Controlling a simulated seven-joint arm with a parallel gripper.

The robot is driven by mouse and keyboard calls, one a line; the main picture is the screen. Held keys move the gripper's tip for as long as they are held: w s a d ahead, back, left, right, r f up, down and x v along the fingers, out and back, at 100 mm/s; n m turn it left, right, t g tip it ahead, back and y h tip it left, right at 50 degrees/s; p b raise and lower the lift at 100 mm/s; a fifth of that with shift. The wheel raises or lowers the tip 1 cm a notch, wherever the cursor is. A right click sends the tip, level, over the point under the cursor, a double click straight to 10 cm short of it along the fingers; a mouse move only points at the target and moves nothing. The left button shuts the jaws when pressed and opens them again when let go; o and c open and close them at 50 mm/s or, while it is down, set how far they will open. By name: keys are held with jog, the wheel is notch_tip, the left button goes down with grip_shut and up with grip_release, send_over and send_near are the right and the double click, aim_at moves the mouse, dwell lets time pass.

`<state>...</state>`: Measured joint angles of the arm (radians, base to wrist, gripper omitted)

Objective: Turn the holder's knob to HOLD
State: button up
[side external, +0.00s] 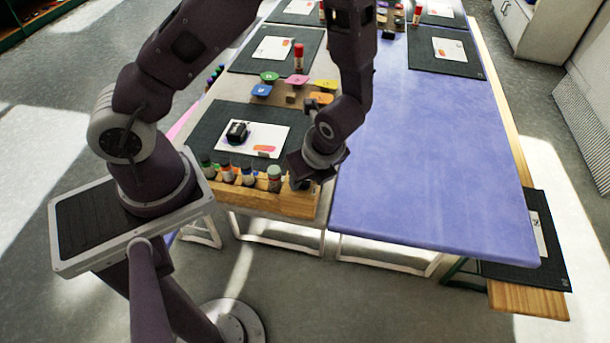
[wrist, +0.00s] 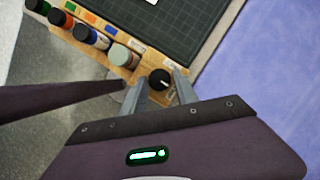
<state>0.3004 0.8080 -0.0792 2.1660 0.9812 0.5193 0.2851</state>
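The wooden holder (side external: 240,199) stands along the front edge of the table, with several capped bottles in a row. In the wrist view the holder (wrist: 117,70) ends at its right with a black round knob (wrist: 160,79) that has a light mark on it. In the side view the knob is hidden behind my gripper (side external: 302,181). In the wrist view my gripper (wrist: 159,88) is open, one finger on each side of the knob. I cannot tell whether the fingers touch it. The lettering around the knob is too small to read.
A bottle with a pale grey-green cap (wrist: 123,55) stands just left of the knob. The blue tabletop (side external: 430,160) to the right is clear.

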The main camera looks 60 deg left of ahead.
jog(key=shift+o, duration=1.1)
jog(key=v, duration=0.7)
jog(key=shift+r, duration=0.1)
jog(key=s+a+r+n+t+h, duration=0.1)
jog(key=s+a+r+n, duration=0.1)
jog(key=r+n, duration=0.4)
jog(key=s+a+r+n+t, duration=0.15)
jog(key=r+n, duration=0.25)
jog(key=r, duration=0.5)
jog(key=s+d+r+n+t+h, duration=0.2)
jog(key=s+r+n+t+h, duration=0.1)
jog(key=s+r+n, duration=0.3)
jog(key=shift+s+r+n, duration=0.35)
jog(key=shift+s+n, duration=0.75)
jog(key=shift+s, duration=0.1)
jog(key=shift+c, duration=0.4)
